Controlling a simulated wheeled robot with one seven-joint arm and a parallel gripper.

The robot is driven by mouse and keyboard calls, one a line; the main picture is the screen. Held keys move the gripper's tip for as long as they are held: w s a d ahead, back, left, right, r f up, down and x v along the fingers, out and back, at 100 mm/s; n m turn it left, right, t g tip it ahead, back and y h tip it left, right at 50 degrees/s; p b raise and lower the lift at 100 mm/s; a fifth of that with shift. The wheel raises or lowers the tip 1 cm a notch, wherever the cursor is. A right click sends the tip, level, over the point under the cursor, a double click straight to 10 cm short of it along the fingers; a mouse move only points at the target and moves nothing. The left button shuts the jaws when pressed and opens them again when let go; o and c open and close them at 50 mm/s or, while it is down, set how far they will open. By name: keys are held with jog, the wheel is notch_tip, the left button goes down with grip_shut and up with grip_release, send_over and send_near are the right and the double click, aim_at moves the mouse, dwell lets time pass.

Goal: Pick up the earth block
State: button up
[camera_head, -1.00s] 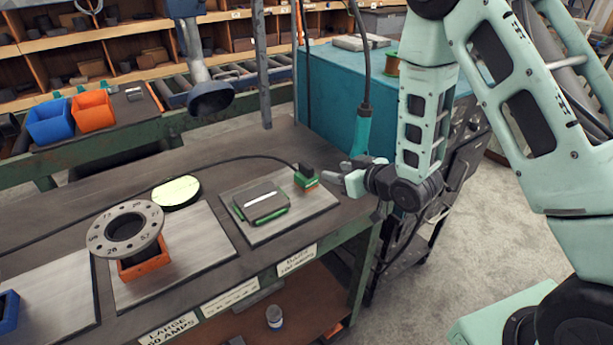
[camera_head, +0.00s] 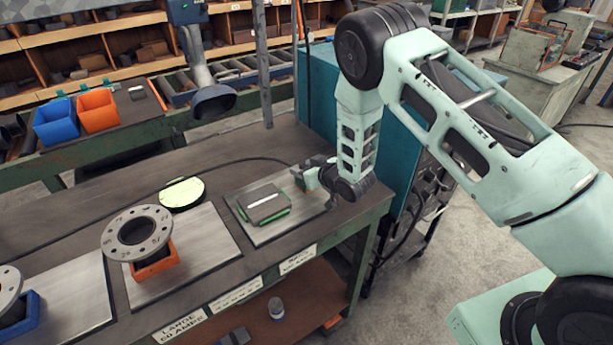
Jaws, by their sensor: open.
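The earth block (camera_head: 309,181), a small green block with an orange-red lower edge, stands at the far right corner of the right-hand metal plate (camera_head: 262,237). A black cable runs to it from the left across the bench. My gripper (camera_head: 312,174) is open and right at the block, reaching in from the right. Its fingers and wrist hide part of the block. I cannot tell whether the fingers touch it.
A grey block with green edges (camera_head: 264,202) lies on the same plate. A grey flange (camera_head: 137,232) rests on an orange support (camera_head: 157,262) on the middle plate. A yellow-green disc (camera_head: 182,194) lies behind. A teal cabinet (camera_head: 400,140) stands right of the bench.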

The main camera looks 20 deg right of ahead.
jog(key=shift+w+a+f, duration=0.1)
jog(key=shift+w+f, duration=0.1)
jog(key=shift+w, duration=0.2)
grip_shut()
jog(key=shift+r, duration=0.1)
jog(key=shift+r, duration=0.1)
